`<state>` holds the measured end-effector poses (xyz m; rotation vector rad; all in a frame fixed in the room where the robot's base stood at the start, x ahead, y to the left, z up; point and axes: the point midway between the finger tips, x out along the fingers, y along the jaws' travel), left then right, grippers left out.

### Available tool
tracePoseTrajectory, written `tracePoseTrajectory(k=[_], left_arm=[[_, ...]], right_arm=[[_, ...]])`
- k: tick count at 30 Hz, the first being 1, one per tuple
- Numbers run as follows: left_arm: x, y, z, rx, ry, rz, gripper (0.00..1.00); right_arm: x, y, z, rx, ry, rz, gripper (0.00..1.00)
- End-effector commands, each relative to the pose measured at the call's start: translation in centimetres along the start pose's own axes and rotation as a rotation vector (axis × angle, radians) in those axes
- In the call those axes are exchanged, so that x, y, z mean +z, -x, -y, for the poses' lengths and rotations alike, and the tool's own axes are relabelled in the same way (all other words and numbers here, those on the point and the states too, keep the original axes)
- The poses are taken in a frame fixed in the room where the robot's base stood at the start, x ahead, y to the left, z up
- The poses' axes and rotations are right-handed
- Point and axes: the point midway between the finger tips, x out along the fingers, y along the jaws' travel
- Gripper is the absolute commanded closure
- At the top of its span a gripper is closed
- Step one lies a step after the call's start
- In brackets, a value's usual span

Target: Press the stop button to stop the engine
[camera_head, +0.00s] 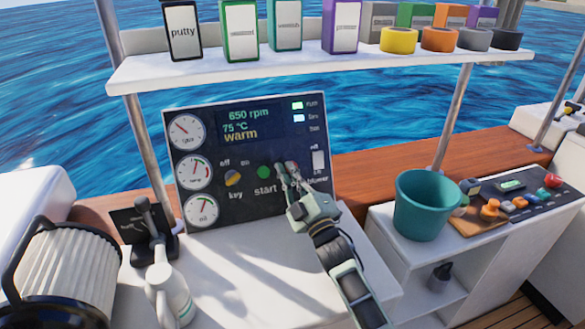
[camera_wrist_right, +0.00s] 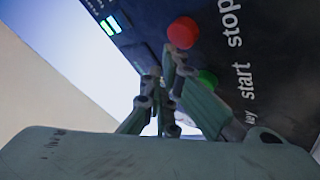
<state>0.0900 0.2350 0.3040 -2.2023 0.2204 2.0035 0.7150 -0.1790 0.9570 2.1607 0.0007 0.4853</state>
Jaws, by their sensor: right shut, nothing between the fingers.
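The dark engine control panel (camera_head: 235,120) stands upright on a white console and reads 650 rpm, 75 °C, warm. In the right wrist view, the round red stop button (camera_wrist_right: 183,32) sits beside the word "stop", and the green start button (camera_wrist_right: 206,79) beside "start". The green button (camera_head: 264,172) also shows in the head view, just left of my right fingertips; my fingers largely cover the red button there. My right gripper (camera_head: 282,170) is shut and empty, in front of the panel. In the wrist view its fingertips (camera_wrist_right: 168,62) are near the red button; I cannot tell whether they touch.
A yellow key switch (camera_head: 233,178) sits left of the green button. A shelf (camera_head: 300,65) with boxes and tape rolls runs above the panel. A throttle lever (camera_head: 148,220) stands at left, a teal bucket (camera_head: 421,205) at right.

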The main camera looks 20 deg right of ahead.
Motion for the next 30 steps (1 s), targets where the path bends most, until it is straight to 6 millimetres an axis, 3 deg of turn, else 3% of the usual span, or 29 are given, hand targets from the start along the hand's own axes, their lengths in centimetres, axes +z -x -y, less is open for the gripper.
tracePoseTrajectory(k=[30], left_arm=[[0.19, -0.79, -0.05, 0.000, 0.000, 0.002, 0.60]], right_arm=[[0.42, -0.61, 0.42, 0.000, 0.000, 0.000, 1.00]])
